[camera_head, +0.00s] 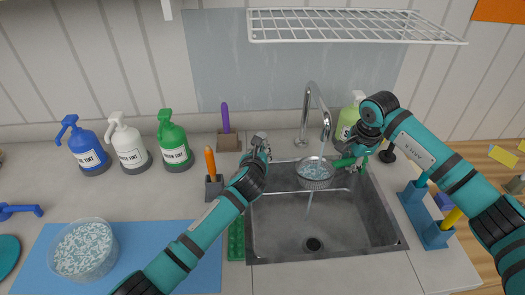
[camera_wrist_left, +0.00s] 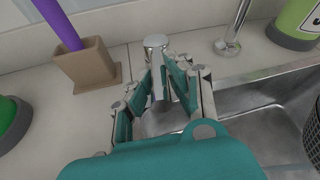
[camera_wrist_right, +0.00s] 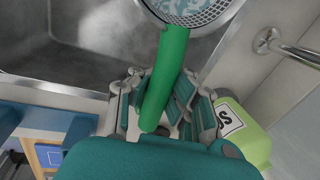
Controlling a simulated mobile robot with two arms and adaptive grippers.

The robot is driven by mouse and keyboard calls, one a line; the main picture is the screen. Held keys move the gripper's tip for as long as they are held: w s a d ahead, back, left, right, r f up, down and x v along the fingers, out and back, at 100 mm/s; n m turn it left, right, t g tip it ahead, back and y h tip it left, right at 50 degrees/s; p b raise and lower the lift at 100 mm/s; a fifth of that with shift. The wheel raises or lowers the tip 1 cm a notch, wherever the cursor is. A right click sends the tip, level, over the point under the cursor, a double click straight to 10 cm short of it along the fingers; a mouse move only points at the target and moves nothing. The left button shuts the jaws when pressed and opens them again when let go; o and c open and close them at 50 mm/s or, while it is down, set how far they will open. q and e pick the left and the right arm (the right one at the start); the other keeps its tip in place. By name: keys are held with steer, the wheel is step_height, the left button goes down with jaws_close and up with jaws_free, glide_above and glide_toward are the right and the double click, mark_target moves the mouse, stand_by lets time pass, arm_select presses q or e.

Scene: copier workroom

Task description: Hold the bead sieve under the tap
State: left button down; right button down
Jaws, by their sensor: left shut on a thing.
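The bead sieve (camera_head: 315,172), a round mesh basket with pale beads in it, is above the sink under the spout of the chrome tap (camera_head: 309,110). A thin stream of water shows below it. My right gripper (camera_head: 355,158) is shut on its green handle, seen in the right wrist view (camera_wrist_right: 168,75). The sieve's rim is at the top there. My left gripper (camera_wrist_left: 170,85) is shut on a metal tap knob (camera_wrist_left: 156,42) at the sink's back left. In the head view, my left gripper (camera_head: 258,148) partly hides that knob.
A bowl of beads (camera_head: 85,250) stands on a blue mat (camera_head: 190,262). Blue, white and green bottles line the back left. A green-yellow bottle (camera_head: 349,115) stands behind my right gripper. A wire rack (camera_head: 350,25) hangs above. The front of the sink basin (camera_head: 350,230) is empty.

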arm_select(q)
steer(key=shift+a+m+h, duration=0.35)
steer(key=shift+m+h, duration=0.05)
steer(key=shift+h, duration=0.1)
steer(key=c, duration=1.2)
jaws_free()
steer(key=shift+c, duration=0.2)
steer(key=v, duration=1.2)
steer(key=shift+w+r, duration=0.1)
steer(key=shift+r, duration=0.05)
